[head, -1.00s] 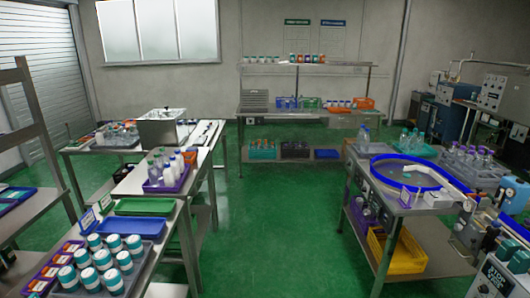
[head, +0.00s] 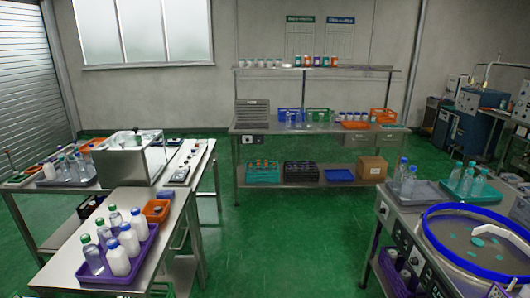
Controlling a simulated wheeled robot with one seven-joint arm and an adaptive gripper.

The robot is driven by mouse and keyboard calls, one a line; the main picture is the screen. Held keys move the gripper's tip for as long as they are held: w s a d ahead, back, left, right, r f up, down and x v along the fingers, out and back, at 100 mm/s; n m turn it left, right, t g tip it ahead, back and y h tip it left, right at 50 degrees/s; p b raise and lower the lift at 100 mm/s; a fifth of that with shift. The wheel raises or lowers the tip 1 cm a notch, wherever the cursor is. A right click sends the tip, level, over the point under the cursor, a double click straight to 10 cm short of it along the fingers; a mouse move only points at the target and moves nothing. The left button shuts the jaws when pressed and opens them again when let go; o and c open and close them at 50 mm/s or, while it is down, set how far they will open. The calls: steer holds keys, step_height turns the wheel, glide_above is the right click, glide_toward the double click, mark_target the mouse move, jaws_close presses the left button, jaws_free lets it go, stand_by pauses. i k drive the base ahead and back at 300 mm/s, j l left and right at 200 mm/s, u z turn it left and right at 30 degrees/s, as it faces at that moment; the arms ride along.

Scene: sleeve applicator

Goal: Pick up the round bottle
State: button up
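My gripper is not in view. Several bottles show, and I cannot tell which one is the round bottle. On the near left table a purple tray (head: 88,271) holds clear bottles with green caps (head: 94,257) and white bottles with blue caps (head: 129,241). On the right bench, clear blue-capped bottles (head: 408,183) stand in a grey tray (head: 428,194). Clear bottles (head: 466,180) also stand in a teal tray beside it. More clear bottles (head: 72,167) stand in a tray on the far left table.
A round blue-rimmed turntable (head: 480,245) fills the front of the right bench. A steel box (head: 132,160) stands on the left table. A shelved bench (head: 310,130) with bins is at the back wall. The green floor (head: 280,240) between the tables is clear.

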mark_target(309, 121)
steer(key=i, duration=2.05)
steer(key=i+z, duration=0.15)
steer(key=i, duration=0.3)
steer(key=i+j+z, duration=0.15)
steer(key=i, duration=0.3)
steer(key=i+j+z, duration=0.15)
steer(key=i, duration=0.3)
steer(key=i+j+z, duration=0.1)
steer(key=i, duration=0.35)
steer(key=j, duration=0.1)
